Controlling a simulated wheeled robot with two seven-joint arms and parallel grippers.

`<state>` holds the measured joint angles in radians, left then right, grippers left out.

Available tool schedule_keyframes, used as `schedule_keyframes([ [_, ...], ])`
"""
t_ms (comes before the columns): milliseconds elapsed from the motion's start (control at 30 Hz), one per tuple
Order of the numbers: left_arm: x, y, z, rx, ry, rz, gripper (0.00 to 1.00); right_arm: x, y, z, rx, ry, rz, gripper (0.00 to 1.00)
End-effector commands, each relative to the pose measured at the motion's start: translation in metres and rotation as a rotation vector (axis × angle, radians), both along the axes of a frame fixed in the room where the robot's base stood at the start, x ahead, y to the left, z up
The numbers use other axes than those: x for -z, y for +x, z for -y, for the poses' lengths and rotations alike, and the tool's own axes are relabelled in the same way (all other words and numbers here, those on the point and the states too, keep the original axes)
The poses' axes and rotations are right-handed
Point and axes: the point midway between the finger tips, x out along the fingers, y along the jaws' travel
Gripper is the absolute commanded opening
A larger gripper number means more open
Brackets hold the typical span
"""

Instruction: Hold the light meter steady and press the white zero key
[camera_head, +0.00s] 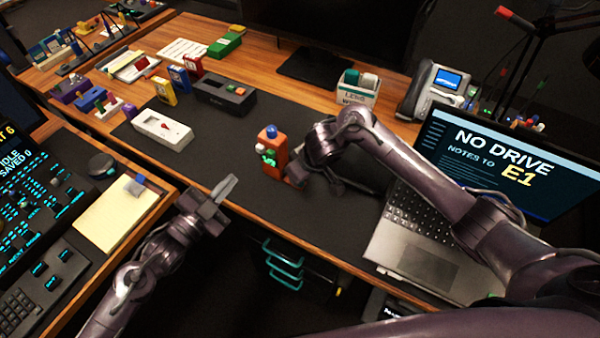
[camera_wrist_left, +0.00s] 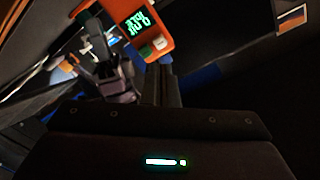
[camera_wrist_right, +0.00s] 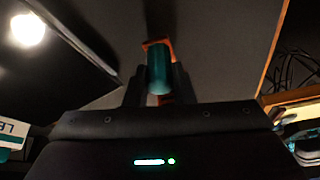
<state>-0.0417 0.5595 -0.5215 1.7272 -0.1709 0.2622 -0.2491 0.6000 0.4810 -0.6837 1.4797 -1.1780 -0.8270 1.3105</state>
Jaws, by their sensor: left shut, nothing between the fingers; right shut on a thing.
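The light meter (camera_head: 270,158) is an upright orange box with a blue top and a green-lit display, on the dark desk mat.
A white box with a red mark (camera_head: 163,128) and a dark grey box (camera_head: 224,95) lie behind on the mat (camera_head: 225,150). A laptop (camera_head: 425,262) stands right, under my right arm. A yellow notepad (camera_head: 106,218) lies on the left desk. The mat left of the meter is clear.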

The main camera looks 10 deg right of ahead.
Motion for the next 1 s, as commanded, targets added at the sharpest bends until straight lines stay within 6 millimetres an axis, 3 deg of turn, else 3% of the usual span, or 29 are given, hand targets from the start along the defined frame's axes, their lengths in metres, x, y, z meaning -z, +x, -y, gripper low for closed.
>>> schedule_keyframes([
  [467, -0.001, 0.001, 0.004, -0.029, -0.010, 0.026, 0.00, 0.000, 0.000, 0.000, 0.000, 0.000, 0.001, 0.00],
  [700, -0.004, 0.007, 0.013, -0.315, -0.003, 0.217, 0.00, 0.000, 0.000, 0.000, 0.000, 0.000, 0.001, 0.00],
  [1000, 0.001, -0.010, 0.004, -0.723, 0.173, 0.343, 0.00, 0.000, 0.000, 0.000, 0.000, 0.000, 0.001, 0.00],
])
